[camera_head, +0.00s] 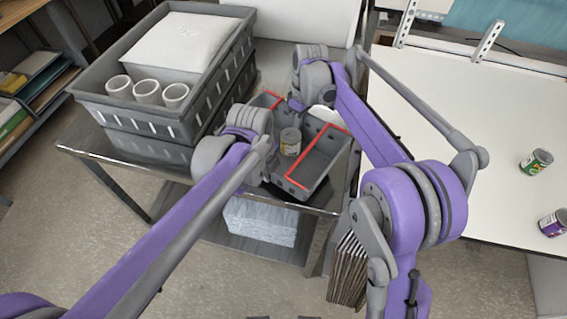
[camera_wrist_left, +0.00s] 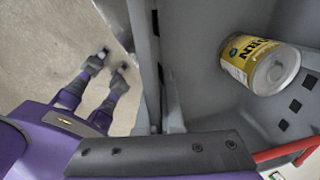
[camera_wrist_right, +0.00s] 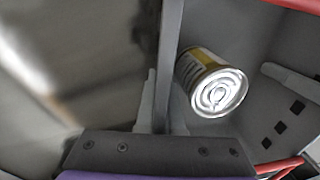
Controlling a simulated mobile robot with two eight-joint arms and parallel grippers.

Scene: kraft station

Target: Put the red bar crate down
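The red bar crate (camera_head: 318,158) is grey with red bars along its top edges. In the head view it is over the right part of the metal cart top; I cannot tell whether its base touches. A can (camera_head: 290,142) with a yellow label is inside. My left gripper (camera_head: 264,160) is at the crate's left wall, and my right gripper (camera_head: 302,103) is at its far wall. The left wrist view (camera_wrist_left: 158,115) shows a wall between the fingers, as does the right wrist view (camera_wrist_right: 162,105). Both grippers look shut on the crate; the arms hide parts of it.
A grey crate stack (camera_head: 150,125) with white cups (camera_head: 147,91) and a white package (camera_head: 178,40) fills the cart's left part. A white table (camera_head: 470,120) at right bears a green can (camera_head: 536,161) and a purple can (camera_head: 553,222). The cart's metal front edge (camera_head: 100,160) is close.

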